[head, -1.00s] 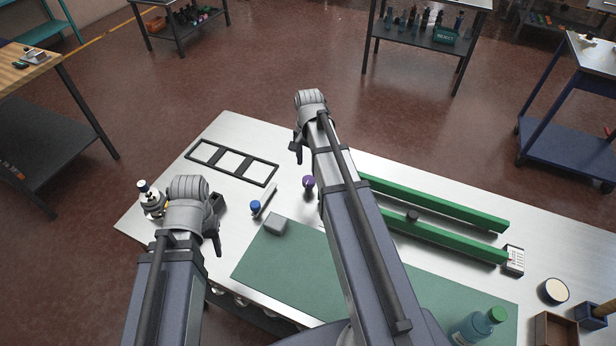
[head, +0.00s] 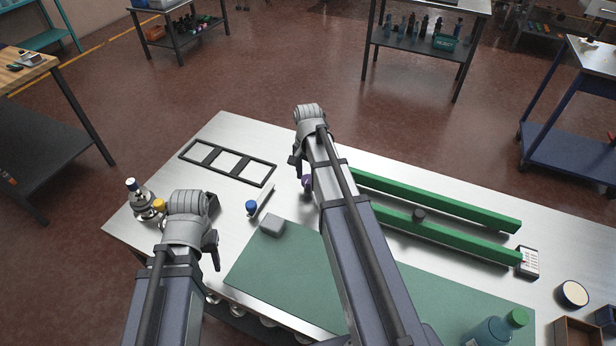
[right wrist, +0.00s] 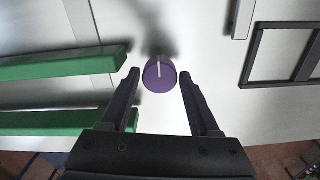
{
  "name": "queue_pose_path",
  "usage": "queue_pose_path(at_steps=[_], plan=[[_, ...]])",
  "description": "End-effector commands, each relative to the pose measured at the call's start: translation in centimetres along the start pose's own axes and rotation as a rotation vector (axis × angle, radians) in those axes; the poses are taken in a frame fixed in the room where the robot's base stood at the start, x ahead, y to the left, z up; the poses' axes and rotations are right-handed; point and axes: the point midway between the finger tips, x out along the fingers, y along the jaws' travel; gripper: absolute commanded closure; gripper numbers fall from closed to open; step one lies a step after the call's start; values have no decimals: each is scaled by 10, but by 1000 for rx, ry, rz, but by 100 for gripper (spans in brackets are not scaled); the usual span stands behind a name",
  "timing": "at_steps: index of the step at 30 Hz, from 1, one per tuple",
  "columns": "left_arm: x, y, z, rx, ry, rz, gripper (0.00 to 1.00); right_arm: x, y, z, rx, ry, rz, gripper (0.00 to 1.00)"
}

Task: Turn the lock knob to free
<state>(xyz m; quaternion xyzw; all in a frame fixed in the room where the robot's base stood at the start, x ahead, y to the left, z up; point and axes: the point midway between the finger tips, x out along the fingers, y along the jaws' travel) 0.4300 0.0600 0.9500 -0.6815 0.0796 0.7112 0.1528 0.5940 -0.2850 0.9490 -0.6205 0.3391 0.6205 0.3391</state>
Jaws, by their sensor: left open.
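A purple knob (right wrist: 159,77) with a pale line across its top stands on the steel table. In the head view it (head: 307,182) is partly hidden by my right arm. My right gripper (right wrist: 160,73) is open, its two fingertips on either side of the knob with a gap at each side in the picture. I cannot tell how far above the knob the tips are. In the head view my right gripper (head: 297,168) is partly hidden by its own wrist. My left gripper (head: 212,232) is open and empty at the table's left, away from the purple knob.
A blue-topped piece (head: 252,207), a grey block (head: 272,226) and a black frame (head: 228,163) lie left. Bottles (head: 141,204) stand near my left gripper. A green mat (head: 290,272) lies in front.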

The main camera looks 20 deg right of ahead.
Motion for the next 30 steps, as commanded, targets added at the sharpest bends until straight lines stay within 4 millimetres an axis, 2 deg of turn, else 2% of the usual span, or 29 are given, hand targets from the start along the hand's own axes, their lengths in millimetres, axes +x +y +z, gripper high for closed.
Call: queue_pose_path(at_steps=[2, 16, 23, 30], plan=[[0, 0, 0, 0, 0, 0, 50, 0, 0, 0, 0, 0, 0, 48], [0, 0, 0, 0, 0, 0, 50, 0, 0, 0, 0, 0, 0, 100], [0, 0, 0, 0, 0, 0, 50, 0, 0, 0, -22, 0, 0, 100], [0, 0, 0, 0, 0, 0, 50, 0, 0, 0, -146, 0, 0, 100]])
